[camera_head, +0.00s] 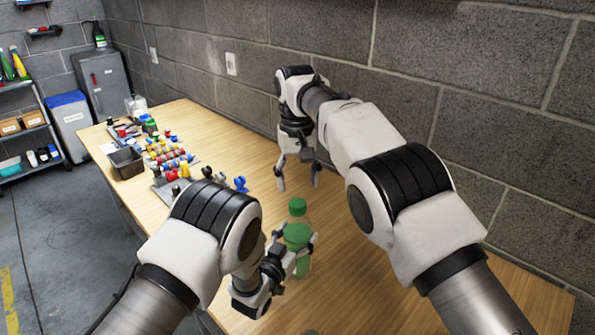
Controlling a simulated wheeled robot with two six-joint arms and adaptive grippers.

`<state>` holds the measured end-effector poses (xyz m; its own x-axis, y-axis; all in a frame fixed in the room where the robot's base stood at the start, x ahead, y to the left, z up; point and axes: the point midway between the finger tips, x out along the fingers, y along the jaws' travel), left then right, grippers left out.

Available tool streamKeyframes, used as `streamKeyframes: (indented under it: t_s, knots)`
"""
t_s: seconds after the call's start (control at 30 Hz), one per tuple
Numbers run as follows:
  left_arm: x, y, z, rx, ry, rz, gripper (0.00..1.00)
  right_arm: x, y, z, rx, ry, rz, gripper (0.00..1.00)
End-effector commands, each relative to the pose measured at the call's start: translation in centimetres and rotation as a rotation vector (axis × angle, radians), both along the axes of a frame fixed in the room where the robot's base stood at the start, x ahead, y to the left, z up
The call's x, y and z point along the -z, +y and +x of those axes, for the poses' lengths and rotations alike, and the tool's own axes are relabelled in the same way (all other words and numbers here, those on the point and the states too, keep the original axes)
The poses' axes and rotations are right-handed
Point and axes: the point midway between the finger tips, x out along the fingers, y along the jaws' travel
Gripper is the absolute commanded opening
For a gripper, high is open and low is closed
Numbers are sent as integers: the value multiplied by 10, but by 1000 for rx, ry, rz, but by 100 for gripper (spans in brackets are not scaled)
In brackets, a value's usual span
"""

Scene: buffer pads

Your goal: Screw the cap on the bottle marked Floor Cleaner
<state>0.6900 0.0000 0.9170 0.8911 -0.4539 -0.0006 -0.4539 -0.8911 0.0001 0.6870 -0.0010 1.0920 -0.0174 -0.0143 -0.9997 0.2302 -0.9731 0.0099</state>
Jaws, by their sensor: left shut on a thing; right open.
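A bottle with a green label (297,235) stands upright on the wooden table in the middle of the view. A green cap (297,206) sits on its top; whether it is screwed tight cannot be told. The label's text is not legible. My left gripper (302,257) is shut around the bottle's body, low on its sides, and hides part of it. My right gripper (298,183) is open and empty, pointing down, above and behind the bottle, apart from the cap.
Racks with several small coloured parts (170,160) and a dark bin (126,162) stand on the table's far left. A grey block wall (400,70) runs along the right. The table between racks and bottle is clear.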

Motion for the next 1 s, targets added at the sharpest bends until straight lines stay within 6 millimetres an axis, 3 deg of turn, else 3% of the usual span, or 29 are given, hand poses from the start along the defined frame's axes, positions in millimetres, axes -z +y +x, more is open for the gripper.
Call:
streamKeyframes:
  t_s: [0.3, 0.5, 0.63, 1.0]
  knots:
    - [0, 0, 0, 0, -1, 0, 0, -10, 0, 1, -1017, 9, 17, 65]
    - [-1, 0, 0, 0, -1, 0, 0, -15, 0, 1, -1559, 11, 24, 65]
    - [-1, 0, 0, 0, -1, 0, 0, -19, 1, 3, -1739, 6, 23, 65]
    - [-1, 0, 0, 0, -1, 0, 0, -15, 1, 5, -1733, 0, 27, 65]
